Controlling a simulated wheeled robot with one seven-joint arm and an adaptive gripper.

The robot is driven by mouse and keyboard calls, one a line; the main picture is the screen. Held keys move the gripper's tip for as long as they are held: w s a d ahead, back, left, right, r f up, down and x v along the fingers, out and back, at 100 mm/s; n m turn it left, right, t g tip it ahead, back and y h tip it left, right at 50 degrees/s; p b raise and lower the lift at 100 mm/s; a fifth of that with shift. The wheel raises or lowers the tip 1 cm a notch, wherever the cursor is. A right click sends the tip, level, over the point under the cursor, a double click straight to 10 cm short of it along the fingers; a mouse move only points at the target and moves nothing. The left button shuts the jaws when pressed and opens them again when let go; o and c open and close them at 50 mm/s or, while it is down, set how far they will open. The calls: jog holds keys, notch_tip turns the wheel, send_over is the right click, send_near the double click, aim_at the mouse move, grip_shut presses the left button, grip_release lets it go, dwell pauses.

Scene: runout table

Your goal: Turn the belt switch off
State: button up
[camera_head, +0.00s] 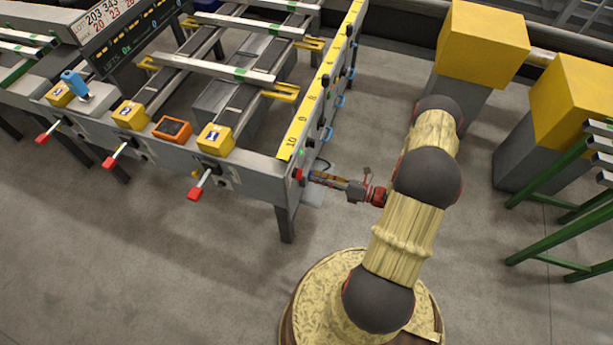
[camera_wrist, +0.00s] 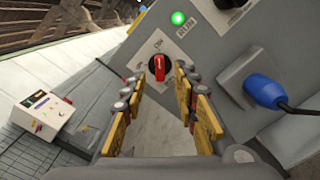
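The belt switch looks to be the red rotary knob (camera_wrist: 158,68) on the grey end panel (camera_wrist: 205,75) of the runout table. Its white mark points roughly up in the wrist view; the small lettering around it is hard to read. The knob also shows as a red spot in the head view (camera_head: 298,174). A green lamp (camera_wrist: 178,18) is lit above it. My gripper (camera_wrist: 157,76) is open, with one yellow-padded finger on each side of the knob's line. Whether the fingertips touch the knob cannot be told. In the head view my gripper (camera_head: 316,177) reaches the table's end corner.
A black knob (camera_wrist: 232,3) and a blue plug (camera_wrist: 265,92) with a cable sit on the same panel, right of the red knob. A white box (camera_wrist: 42,110) with red buttons lies lower left. Yellow-topped blocks (camera_head: 484,42) and a green rack (camera_head: 565,205) stand right of my arm.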

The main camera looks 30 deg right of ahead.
aim_at(298, 174)
jog(key=x, duration=0.4)
jog(key=shift+w+a+b, duration=0.15)
jog(key=shift+a+b, duration=0.05)
jog(key=shift+b, duration=0.1)
jog(key=c, duration=0.4)
jog(key=c, duration=0.3)
grip_shut()
